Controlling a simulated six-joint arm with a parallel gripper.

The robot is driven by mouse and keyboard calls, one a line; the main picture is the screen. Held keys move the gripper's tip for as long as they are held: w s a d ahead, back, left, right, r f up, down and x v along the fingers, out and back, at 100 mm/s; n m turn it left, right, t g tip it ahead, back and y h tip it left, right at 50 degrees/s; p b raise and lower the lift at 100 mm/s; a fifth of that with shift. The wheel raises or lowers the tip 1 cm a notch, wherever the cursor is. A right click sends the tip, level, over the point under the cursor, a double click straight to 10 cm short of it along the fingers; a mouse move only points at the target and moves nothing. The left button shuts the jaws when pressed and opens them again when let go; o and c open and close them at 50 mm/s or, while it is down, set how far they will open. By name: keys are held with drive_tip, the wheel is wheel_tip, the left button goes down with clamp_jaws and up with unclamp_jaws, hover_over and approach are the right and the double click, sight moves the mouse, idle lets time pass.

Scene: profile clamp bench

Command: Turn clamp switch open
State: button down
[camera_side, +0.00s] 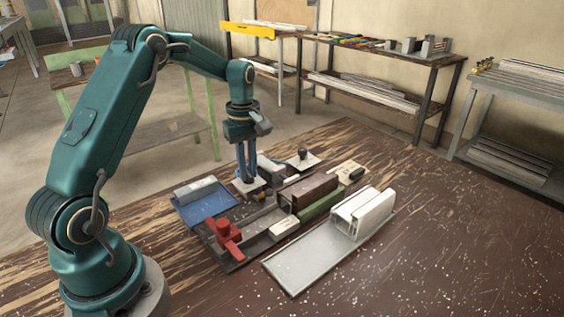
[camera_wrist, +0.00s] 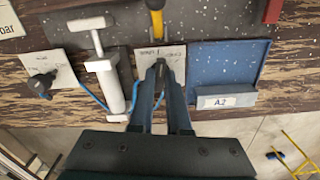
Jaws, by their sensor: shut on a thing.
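The clamp switch, a small dark lever (camera_wrist: 160,72), stands on a white labelled plate (camera_wrist: 148,53); the lettering is too small to read. My gripper (camera_wrist: 163,76) points down at it, with its two blue-grey fingers closed around the lever. In the side view my gripper (camera_side: 247,178) reaches down to the white plate beside the blue tray, and the lever is hidden there by the fingers. A second dark switch (camera_wrist: 42,83) on its own white plate lies to the left in the wrist view, with nothing touching it.
A white T-handled cylinder (camera_wrist: 108,82) with a blue hose stands close left of my fingers. A blue tray (camera_wrist: 228,55) holding a grey A2 block (camera_wrist: 226,98) lies close right. A red clamp (camera_side: 226,238), brown profile (camera_side: 309,190) and white profile (camera_side: 364,212) stand nearby.

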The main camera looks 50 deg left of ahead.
sight(248, 173)
drive_tip(key=shift+n, duration=0.9)
drive_tip(key=c, duration=0.9)
unclamp_jaws()
drive_tip(key=shift+r, duration=0.1)
drive_tip(key=shift+r, duration=2.55)
